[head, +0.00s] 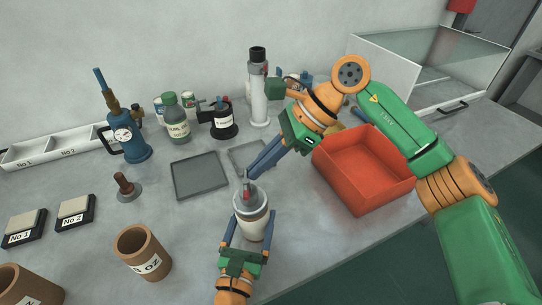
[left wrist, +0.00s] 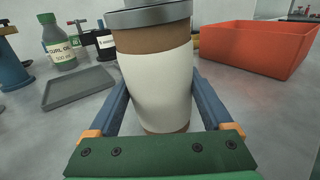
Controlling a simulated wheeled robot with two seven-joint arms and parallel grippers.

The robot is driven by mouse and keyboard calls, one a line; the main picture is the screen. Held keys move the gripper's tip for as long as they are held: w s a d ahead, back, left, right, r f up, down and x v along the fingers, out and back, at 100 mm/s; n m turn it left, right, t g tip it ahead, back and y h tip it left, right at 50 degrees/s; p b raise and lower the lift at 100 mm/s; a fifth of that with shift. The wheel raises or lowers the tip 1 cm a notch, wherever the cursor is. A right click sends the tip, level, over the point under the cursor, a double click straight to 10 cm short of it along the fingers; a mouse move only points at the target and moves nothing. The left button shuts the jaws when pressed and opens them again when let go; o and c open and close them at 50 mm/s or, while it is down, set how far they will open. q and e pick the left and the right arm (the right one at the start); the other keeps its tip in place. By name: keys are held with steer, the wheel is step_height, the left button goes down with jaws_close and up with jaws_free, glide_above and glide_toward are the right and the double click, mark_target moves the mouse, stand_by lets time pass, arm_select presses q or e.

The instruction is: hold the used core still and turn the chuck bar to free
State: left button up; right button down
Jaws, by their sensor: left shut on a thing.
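The used core (head: 253,228) stands upright near the front middle of the table. It is a brown cylinder with a white band and a grey cap, and it fills the middle of the left wrist view (left wrist: 160,80). My left gripper (head: 249,217) is shut on it, with one blue finger on each side. The chuck bar (head: 247,189), small with grey and red parts, sticks up from the cap. My right gripper (head: 250,175) reaches down from the upper right, its blue fingertips close beside the bar. I cannot tell whether they touch it or how far they are parted.
An orange-red bin (head: 360,178) stands to the right, under my right arm. A grey tray (head: 200,176) lies behind and left of the core. A brown cup marked OZ (head: 142,254) stands to the left. A tall grey-white cylinder (head: 258,90) and bottles stand behind.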

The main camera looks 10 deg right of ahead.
arm_select(q)
steer(key=shift+f, duration=0.1)
steer(key=shift+w+d, duration=0.1)
steer(key=shift+d, duration=0.1)
arm_select(e)
steer(key=d+r+y, duration=0.2)
steer(key=d+r, duration=0.3)
steer(key=d, duration=0.8)
steer(key=a+r+x, duration=0.1)
steer(key=r+x, duration=0.1)
steer(key=x, duration=1)
steer(key=shift+w+a+m, duration=0.2)
steer(key=shift+a+m, duration=0.2)
steer(key=shift+a, duration=0.2)
